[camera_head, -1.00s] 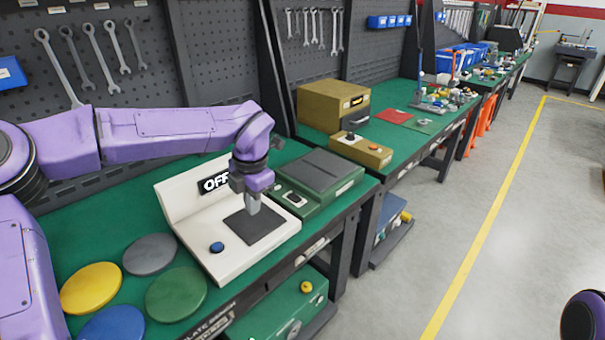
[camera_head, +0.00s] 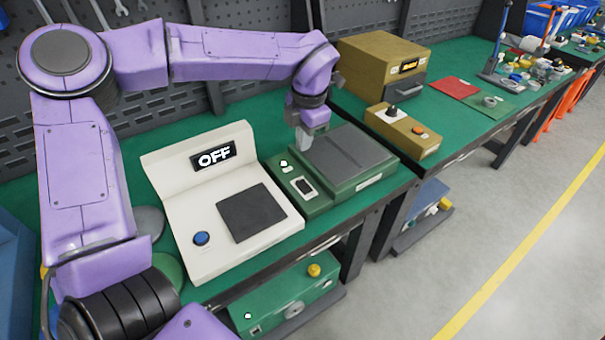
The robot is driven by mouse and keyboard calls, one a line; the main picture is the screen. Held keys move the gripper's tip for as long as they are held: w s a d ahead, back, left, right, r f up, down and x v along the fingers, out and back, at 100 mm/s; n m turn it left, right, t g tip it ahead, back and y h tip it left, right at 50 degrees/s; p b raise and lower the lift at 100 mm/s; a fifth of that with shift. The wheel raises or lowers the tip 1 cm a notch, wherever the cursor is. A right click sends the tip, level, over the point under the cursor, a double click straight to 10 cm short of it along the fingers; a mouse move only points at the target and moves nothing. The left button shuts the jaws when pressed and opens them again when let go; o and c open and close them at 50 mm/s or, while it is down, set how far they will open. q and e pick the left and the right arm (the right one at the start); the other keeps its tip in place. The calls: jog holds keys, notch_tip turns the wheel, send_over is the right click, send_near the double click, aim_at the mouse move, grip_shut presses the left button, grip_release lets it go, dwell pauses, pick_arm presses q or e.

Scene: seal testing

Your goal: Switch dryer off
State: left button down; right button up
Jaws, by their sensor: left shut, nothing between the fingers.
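No device in view has a readable dryer label. A mustard-coloured box (camera_head: 367,70) with a lit amber display stands at the back of the farther bench. In front of it is a mustard control box (camera_head: 391,129) with a black knob (camera_head: 391,111) and an orange button (camera_head: 419,130). A green device (camera_head: 375,155) with a grey lid stands on the nearer bench, with a white knob and a black switch (camera_head: 302,187) on its left panel. My left gripper (camera_head: 305,147) is shut and empty, pointing down over the green device's back left part. My right gripper is out of view.
A white device (camera_head: 186,231) with an OFF display, blue button and dark plate stands left of the green one. A green unit (camera_head: 295,297) sits below the bench. A red sheet (camera_head: 455,87) and small items lie farther right. A pegboard rises behind.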

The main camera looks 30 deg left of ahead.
aim_at(301, 187)
pick_arm(q)
jog(key=f, duration=0.4)
jog(key=a+f+p, duration=0.1)
jog(key=f, duration=0.3)
jog(key=w+f, duration=0.1)
jog(key=f, duration=0.4)
jog(key=shift+a+p, duration=0.25)
jog(key=shift+p, duration=0.1)
jog(key=shift+f, duration=0.55)
jog(key=shift+s+a+f, duration=0.1)
jog(key=shift+f, duration=0.1)
jog(key=shift+s, duration=0.1)
jog(key=shift+s+d, duration=0.15)
jog(key=shift+d, duration=0.65)
